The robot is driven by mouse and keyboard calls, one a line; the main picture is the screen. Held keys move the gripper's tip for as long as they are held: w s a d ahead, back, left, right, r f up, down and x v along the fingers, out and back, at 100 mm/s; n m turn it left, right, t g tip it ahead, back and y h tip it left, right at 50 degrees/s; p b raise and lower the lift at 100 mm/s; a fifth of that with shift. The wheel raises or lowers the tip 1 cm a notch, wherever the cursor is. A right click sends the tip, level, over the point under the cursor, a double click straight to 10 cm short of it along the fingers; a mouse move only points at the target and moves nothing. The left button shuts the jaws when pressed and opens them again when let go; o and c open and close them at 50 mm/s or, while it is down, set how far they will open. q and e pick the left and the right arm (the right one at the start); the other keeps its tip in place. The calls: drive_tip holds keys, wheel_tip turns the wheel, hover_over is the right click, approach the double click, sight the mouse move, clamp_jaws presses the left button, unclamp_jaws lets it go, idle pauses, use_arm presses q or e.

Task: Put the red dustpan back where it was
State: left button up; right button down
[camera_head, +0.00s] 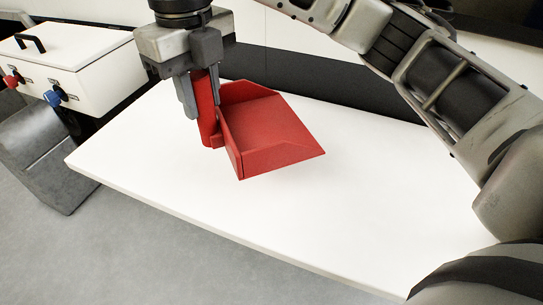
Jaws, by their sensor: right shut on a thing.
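The red dustpan (265,130) is over the left half of the white table (330,215). Its handle stands roughly upright and its pan spreads out to the right, with the open edge facing right. My right gripper (203,105) comes down from above and is shut on the handle, one finger on each side. I cannot tell whether the pan touches the table top or hangs just above it. My left gripper is not in view.
A white box (75,60) with a black handle and red and blue connectors stands left of the table. A grey rounded piece (45,150) is below it. A wall rises behind the table. The table's front and right are bare.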

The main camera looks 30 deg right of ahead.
sight(261, 139)
drive_tip(key=s+d+f, duration=0.1)
drive_tip(key=d+f, duration=0.1)
drive_tip(key=s+d+f, duration=0.3)
drive_tip(key=d+f, duration=0.1)
drive_tip(key=shift+s, duration=0.25)
drive_tip(key=shift+s+d+f, duration=0.3)
drive_tip(key=shift+f, duration=0.25)
wheel_tip(261, 139, down, 3)
drive_tip(key=shift+s+d+f+p, duration=0.1)
drive_tip(key=shift+d+p, duration=0.05)
drive_tip(key=shift+p, duration=0.4)
drive_tip(key=shift+f, duration=0.15)
drive_tip(key=shift+f+b, duration=0.25)
drive_tip(key=shift+b, duration=0.05)
drive_tip(key=c, duration=1.1)
unclamp_jaws()
drive_tip(key=shift+r, duration=0.1)
drive_tip(key=shift+c, duration=0.2)
drive_tip(key=shift+r, duration=0.15)
use_arm(q)
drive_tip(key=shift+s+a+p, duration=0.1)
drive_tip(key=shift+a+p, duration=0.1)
drive_tip(key=shift+p, duration=0.2)
use_arm(e)
wheel_tip(261, 139, up, 12)
